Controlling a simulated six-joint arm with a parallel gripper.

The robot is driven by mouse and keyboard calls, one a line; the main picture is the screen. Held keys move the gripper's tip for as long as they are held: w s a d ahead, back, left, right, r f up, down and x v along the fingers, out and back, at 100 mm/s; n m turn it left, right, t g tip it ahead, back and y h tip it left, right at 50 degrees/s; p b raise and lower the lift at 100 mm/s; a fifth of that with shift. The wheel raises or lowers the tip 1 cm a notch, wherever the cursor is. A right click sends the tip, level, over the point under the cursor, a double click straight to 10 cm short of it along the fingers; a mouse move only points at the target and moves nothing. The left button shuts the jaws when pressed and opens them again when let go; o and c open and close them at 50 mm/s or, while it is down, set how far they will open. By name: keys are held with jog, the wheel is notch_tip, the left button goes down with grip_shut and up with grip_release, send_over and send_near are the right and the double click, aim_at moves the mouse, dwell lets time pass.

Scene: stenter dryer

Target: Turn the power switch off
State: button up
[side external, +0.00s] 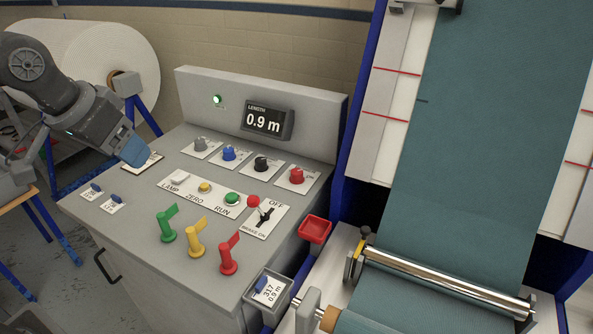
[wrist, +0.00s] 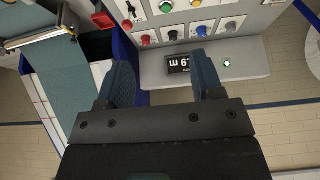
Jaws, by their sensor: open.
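No switch in view carries a readable "power" label, so I cannot tell for sure which one it is. A small pale plate (side external: 150,161) at the left of the grey console top is partly hidden by my gripper (side external: 133,152), and any switch on it is hidden. My gripper is empty, its blue fingertips over that plate; I cannot tell the gap. In the wrist view my gripper (wrist: 165,80) has its two fingers wide apart with nothing between them. A green lamp (side external: 217,99) glows on the console's back panel, and also shows in the wrist view (wrist: 226,63).
The console holds a white LAMP switch (side external: 179,178), a green RUN button (side external: 232,198), a red-knobbed brake lever (side external: 254,201), several rotary knobs (side external: 229,153) and upright flagged pegs (side external: 196,240). A display (side external: 267,119) reads 0.9 m. Teal fabric (side external: 500,120) runs at right.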

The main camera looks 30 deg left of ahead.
jog(key=w+d, duration=0.3)
jog(key=w, duration=0.9)
jog(key=g, duration=0.1)
send_over(297, 171)
jog(key=s, duration=0.6)
notch_tip(297, 171, down, 12)
jog(key=x, duration=1.4)
jog(key=shift+w+a, duration=0.1)
jog(key=shift+w, duration=0.25)
jog(key=shift+c, duration=0.2)
jog(key=c, duration=0.9)
